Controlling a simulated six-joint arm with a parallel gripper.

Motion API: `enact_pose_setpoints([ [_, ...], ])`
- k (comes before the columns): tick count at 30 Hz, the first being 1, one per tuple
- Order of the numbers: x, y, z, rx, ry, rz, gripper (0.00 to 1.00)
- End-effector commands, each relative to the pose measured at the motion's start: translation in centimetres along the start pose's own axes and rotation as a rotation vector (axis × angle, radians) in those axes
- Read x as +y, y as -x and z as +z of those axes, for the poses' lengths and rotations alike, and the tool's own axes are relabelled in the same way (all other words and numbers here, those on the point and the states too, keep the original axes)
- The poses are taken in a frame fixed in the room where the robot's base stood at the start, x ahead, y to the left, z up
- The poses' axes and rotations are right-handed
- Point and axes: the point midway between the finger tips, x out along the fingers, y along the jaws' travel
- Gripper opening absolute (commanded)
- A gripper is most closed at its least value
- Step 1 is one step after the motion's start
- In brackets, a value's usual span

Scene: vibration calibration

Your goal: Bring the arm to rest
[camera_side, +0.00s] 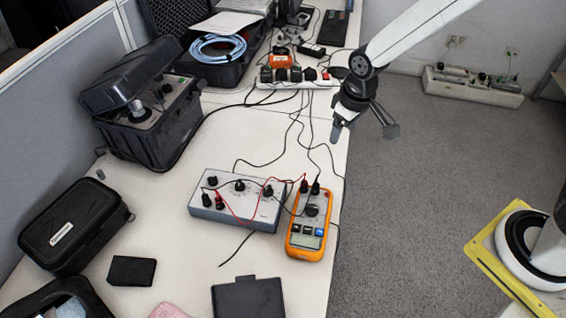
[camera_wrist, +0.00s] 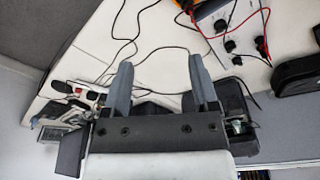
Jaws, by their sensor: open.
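My gripper (camera_side: 362,123) is at the upper right in the side view, at the right edge of the white table (camera_side: 262,262). It points downward and holds nothing that I can see. In the wrist view my gripper (camera_wrist: 158,78) shows two grey fingers spread apart, with table and cables visible between and beyond them. The gap between the gripper and the table cannot be judged exactly.
A grey calibration box (camera_side: 238,200) and an orange multimeter (camera_side: 310,224) stand below the gripper, joined by red and black leads. A power strip (camera_side: 297,78) lies behind. An open black case (camera_side: 150,115) and closed case (camera_side: 75,226) stand left.

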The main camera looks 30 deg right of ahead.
Motion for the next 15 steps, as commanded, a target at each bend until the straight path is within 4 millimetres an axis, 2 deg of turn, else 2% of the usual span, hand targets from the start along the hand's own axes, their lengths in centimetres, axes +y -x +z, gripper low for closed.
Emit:
enact_pose_setpoints([
  [6,2.7,2.6,5.0,0.042,-0.093,0.014,0.76],
  [12,4.1,4.0,9.4,0.075,-0.166,0.026,0.76],
  [15,4.5,4.3,11.0,0.086,-0.192,0.031,0.76],
])
